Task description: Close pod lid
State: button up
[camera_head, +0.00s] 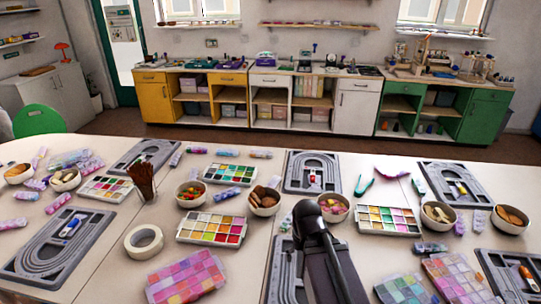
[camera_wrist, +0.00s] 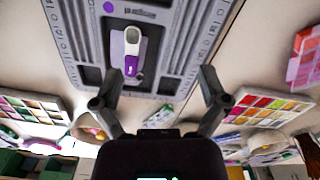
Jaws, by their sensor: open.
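My gripper (camera_wrist: 160,80) is open and empty in the wrist view, its two fingers spread apart. A grey bead board (camera_wrist: 185,45) lies beyond the fingertips. A small white and purple item (camera_wrist: 132,50) lies in the middle of that board, nearer the left finger. I cannot tell whether this item is the pod, and no lid can be made out for certain. In the head view my arm reaches over the near middle of the table and hides most of a grey board (camera_head: 279,272) there. The gripper's fingers are not clear in that view.
Colour-filled bead trays lie around, one left (camera_head: 212,229) and one right (camera_head: 388,220) of my arm. A bowl (camera_head: 333,206) stands just beyond the arm.

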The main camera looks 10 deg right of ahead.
jog(key=shift+c, duration=0.6)
jog(key=shift+r, duration=0.1)
jog(key=c, duration=0.3)
jog(key=shift+r+p, duration=0.35)
jog(key=shift+p, duration=0.1)
jog(key=c, duration=0.4)
jog(key=shift+o, duration=0.2)
jog(key=shift+w+r+p, duration=0.15)
jog(key=shift+r+p, duration=0.8)
jog(key=shift+d, duration=0.15)
